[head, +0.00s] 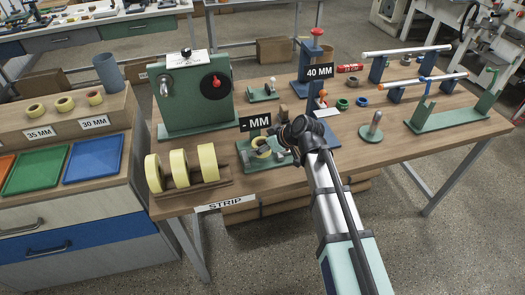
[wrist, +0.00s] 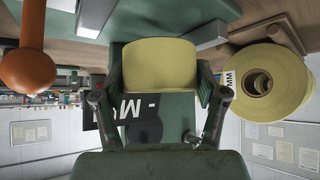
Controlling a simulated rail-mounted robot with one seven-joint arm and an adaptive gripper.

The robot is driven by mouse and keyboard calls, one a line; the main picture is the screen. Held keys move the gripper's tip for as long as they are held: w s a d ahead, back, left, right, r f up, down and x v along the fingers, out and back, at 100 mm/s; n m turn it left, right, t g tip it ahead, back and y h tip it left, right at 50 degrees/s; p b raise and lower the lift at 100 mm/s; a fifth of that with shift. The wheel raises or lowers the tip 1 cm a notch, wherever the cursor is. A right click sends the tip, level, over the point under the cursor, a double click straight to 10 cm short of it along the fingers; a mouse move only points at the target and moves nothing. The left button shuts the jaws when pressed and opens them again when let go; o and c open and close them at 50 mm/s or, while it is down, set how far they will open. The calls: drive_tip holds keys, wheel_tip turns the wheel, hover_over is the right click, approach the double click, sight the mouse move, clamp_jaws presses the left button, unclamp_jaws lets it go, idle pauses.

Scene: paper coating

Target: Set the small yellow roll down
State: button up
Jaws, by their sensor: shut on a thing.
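The small yellow roll (head: 261,144) is in my gripper (head: 264,151), at the green stand (head: 246,165) behind the strip label. In the wrist view the roll (wrist: 160,62) sits between the two dark fingers of my gripper (wrist: 160,95), one on each side of it. The "- MM" sign (head: 256,123) stands just behind the roll in the head view. My wrist and fingers hide part of the stand, and I cannot tell whether the roll touches it.
Several larger yellow rolls (head: 180,167) stand on a wooden holder to the left. Bare tabletop (head: 350,165) lies at the front right.

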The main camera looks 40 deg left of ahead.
drive_tip(key=shift+f, duration=1.65)
drive_tip(key=shift+f, duration=0.15)
drive_tip(key=o, duration=0.9)
drive_tip(key=shift+r, duration=0.2)
drive_tip(key=b+v, duration=0.2)
drive_tip(key=v, duration=1)
